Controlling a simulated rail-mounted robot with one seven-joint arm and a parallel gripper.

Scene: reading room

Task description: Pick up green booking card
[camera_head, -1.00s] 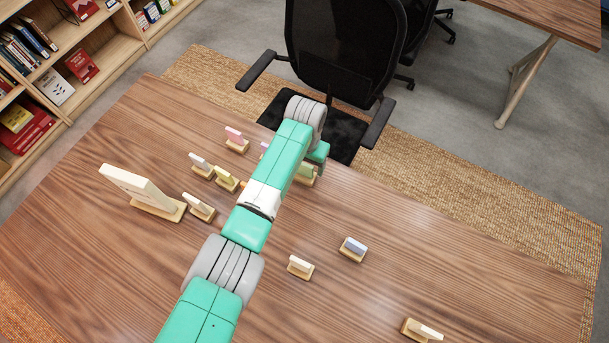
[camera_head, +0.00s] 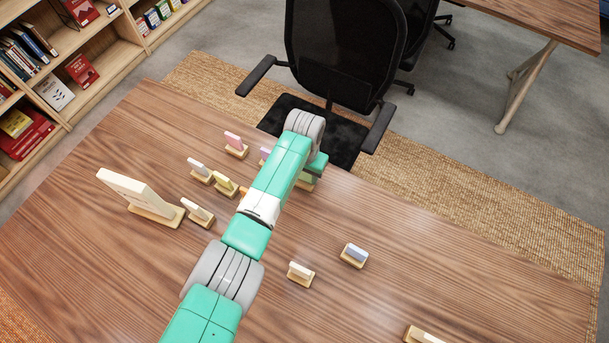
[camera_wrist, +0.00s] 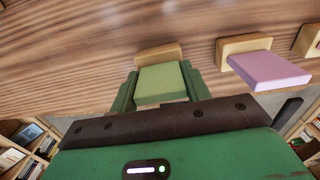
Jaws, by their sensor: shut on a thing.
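The green booking card (camera_wrist: 161,83) is upright between my gripper's fingers in the wrist view, with a wooden base (camera_wrist: 158,54) right behind it. My gripper (camera_wrist: 161,88) is shut on the card, one green finger on each side. I cannot tell whether the card is still seated in its base. In the head view my arm covers most of this spot, and only a bit of the green card (camera_head: 306,178) shows beside my wrist.
A purple card (camera_wrist: 268,70) stands close to the right in the wrist view. In the head view, pink (camera_head: 233,140), yellow (camera_head: 225,184), white (camera_head: 197,166) and blue (camera_head: 355,251) cards stand on the table, with a larger cream sign (camera_head: 130,188) at left. A black chair (camera_head: 345,50) stands beyond the edge.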

